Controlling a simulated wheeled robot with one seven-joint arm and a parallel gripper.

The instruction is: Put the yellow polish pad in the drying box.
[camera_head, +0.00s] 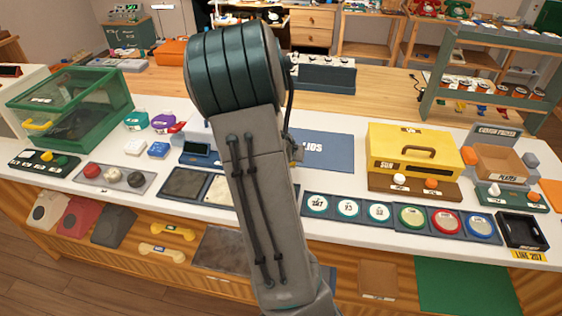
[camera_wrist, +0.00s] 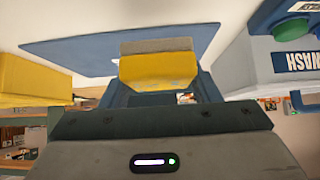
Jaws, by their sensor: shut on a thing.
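In the wrist view, my gripper (camera_wrist: 160,85) is shut on a yellow pad with a grey layer (camera_wrist: 157,67). The pad is held in front of a flat blue mat (camera_wrist: 75,42); I cannot tell how far above it. In the head view my arm hides most of the gripper and pad. The mat (camera_head: 332,152) shows there just right of my arm. No label clearly reads as a drying box. A yellow lidded box (camera_head: 412,146) with a handle stands right of the mat. A green box with clear sides (camera_head: 72,108) stands at the far left.
A grey-blue unit marked WASH (camera_wrist: 290,62) with a green button is beside the mat in the wrist view. Round numbered discs (camera_head: 378,211) line the counter's front. A black tray (camera_head: 521,232) sits at right front. A shelf rack (camera_head: 492,75) stands at the back right.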

